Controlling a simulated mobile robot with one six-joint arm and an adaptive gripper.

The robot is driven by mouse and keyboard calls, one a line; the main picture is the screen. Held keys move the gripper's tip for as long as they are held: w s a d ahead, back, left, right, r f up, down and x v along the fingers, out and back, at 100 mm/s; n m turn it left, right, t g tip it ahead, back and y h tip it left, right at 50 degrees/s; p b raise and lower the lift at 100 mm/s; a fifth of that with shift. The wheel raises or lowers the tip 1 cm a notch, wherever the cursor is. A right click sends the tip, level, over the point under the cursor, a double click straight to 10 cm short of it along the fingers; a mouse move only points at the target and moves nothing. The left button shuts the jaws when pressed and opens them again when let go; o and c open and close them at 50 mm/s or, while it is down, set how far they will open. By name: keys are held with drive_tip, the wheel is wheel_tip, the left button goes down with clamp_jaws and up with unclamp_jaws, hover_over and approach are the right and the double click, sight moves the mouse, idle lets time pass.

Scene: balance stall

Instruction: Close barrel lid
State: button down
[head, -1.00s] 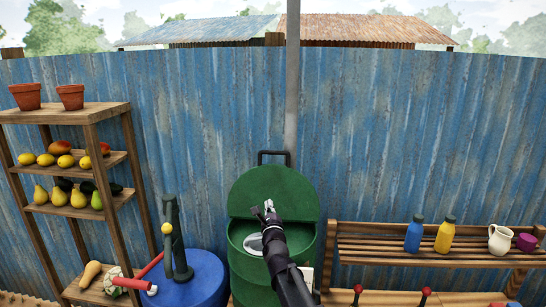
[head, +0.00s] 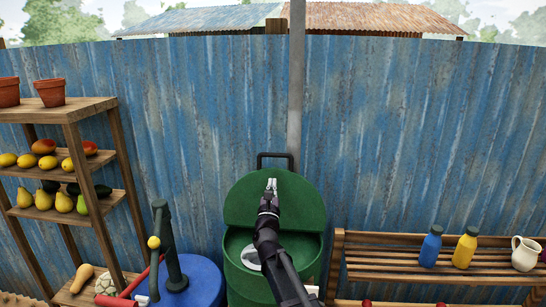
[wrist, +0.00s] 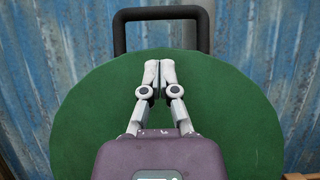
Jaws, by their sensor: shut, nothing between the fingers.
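A green barrel (head: 238,284) stands against the blue fence. Its round green lid (head: 308,205) stands raised and tilted back, with a black handle (head: 275,156) at its top edge. In the wrist view the lid (wrist: 90,110) fills the middle and the handle (wrist: 161,14) rises beyond it. My gripper (head: 271,182) is in front of the upper part of the lid, a little below the handle. In the wrist view my gripper (wrist: 159,66) has its fingertips together and empty. I cannot tell whether the fingertips touch the lid. My arm hides part of the barrel's opening.
A blue drum (head: 205,280) with a dark green hand pump (head: 171,250) stands left of the barrel. A wooden shelf (head: 90,108) with fruit and pots is farther left. A slatted rack (head: 385,250) with bottles and a jug (head: 525,253) stands right. The fence is close behind.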

drive_tip(key=shift+w, duration=0.3)
drive_tip(key=shift+s+a+r, duration=0.1)
drive_tip(key=shift+w, duration=0.2)
drive_tip(key=p+x, duration=0.5)
drive_tip(key=x, duration=0.4)
drive_tip(key=shift+w+r, duration=0.25)
drive_tip(key=shift+s, duration=0.1)
